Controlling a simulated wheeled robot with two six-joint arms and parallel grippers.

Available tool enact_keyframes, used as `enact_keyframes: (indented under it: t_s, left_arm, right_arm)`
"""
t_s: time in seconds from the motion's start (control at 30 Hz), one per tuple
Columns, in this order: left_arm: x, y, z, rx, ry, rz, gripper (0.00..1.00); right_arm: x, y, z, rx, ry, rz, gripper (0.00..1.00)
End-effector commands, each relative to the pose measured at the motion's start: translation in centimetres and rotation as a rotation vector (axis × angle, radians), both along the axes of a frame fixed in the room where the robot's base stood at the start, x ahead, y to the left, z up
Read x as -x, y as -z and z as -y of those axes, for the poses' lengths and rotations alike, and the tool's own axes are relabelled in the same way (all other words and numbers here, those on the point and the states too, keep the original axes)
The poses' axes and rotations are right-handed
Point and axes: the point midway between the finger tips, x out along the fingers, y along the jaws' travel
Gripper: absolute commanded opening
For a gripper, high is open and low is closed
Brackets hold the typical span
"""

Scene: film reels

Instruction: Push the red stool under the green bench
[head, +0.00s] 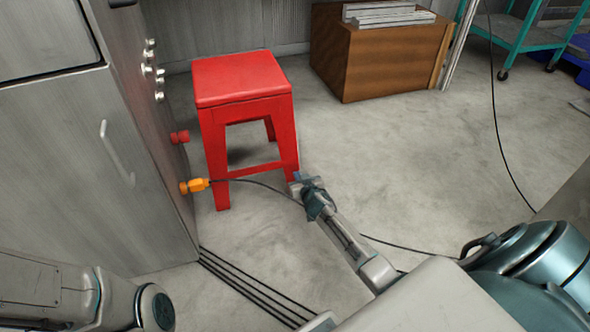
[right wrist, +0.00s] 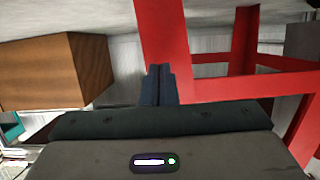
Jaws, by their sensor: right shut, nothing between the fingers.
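The red stool (head: 240,82) stands upright on the concrete floor, left of the middle in the head view, close beside a grey metal cabinet. My right gripper (head: 297,180) is shut and empty, low by the stool's front right leg; I cannot tell whether it touches the leg. In the right wrist view the shut fingers (right wrist: 158,84) show in front of the red stool legs (right wrist: 168,50). No green bench can be made out; a teal-framed cart (head: 515,38) shows at the top right. My left gripper is not in view; only part of my left arm shows at lower left.
The grey cabinet (head: 75,130) with knobs and a handle fills the left. An orange plug (head: 195,185) trails a black cable across the floor past the stool. A brown wooden box (head: 375,55) stands behind right. Open floor (head: 420,160) lies right of the stool.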

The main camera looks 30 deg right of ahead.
Motion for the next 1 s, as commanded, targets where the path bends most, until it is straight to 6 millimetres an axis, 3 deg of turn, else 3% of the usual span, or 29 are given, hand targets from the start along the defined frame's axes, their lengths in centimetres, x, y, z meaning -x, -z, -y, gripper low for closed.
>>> enact_keyframes:
  t_s: [1.0]
  left_arm:
    - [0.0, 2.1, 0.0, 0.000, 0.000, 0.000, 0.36]
  right_arm:
    - [-7.1, 0.1, 1.7, -0.001, 0.000, 0.001, 0.00]
